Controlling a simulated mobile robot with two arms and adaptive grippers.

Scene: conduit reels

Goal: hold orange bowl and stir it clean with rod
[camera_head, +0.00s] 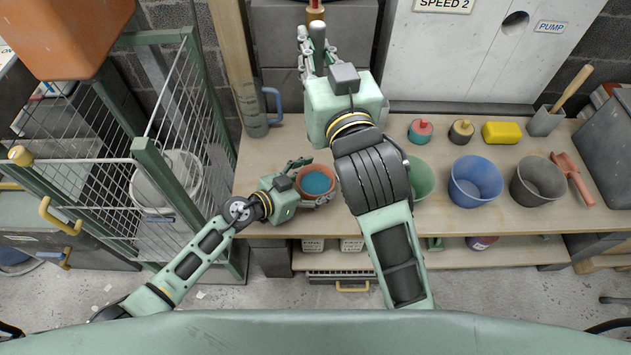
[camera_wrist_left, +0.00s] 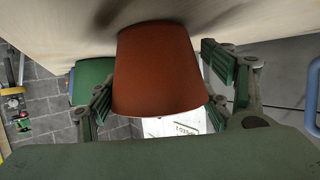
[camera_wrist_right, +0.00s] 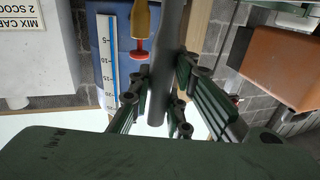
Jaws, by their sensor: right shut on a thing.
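The orange bowl (camera_head: 303,190) stands on the workbench with blue contents inside. In the left wrist view its orange outer wall (camera_wrist_left: 160,70) is between my left fingers. My left gripper (camera_head: 310,180) is around the bowl from the left, with its pads close beside the wall; I cannot tell whether they touch. My right gripper (camera_head: 317,66) is shut on a grey rod (camera_head: 318,34), held upright above the bench, behind the bowl. The rod also shows between the fingers in the right wrist view (camera_wrist_right: 163,65). The rod's lower end is hidden in the head view.
Right of the bowl stand a green bowl (camera_head: 424,178), partly behind my right arm, a blue bucket (camera_head: 475,190) and a dark bucket (camera_head: 538,190). A clear jug (camera_head: 253,118) stands behind left. A wire cage (camera_head: 185,90) is at left. Bare bench (camera_head: 265,155) lies left of the bowl.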

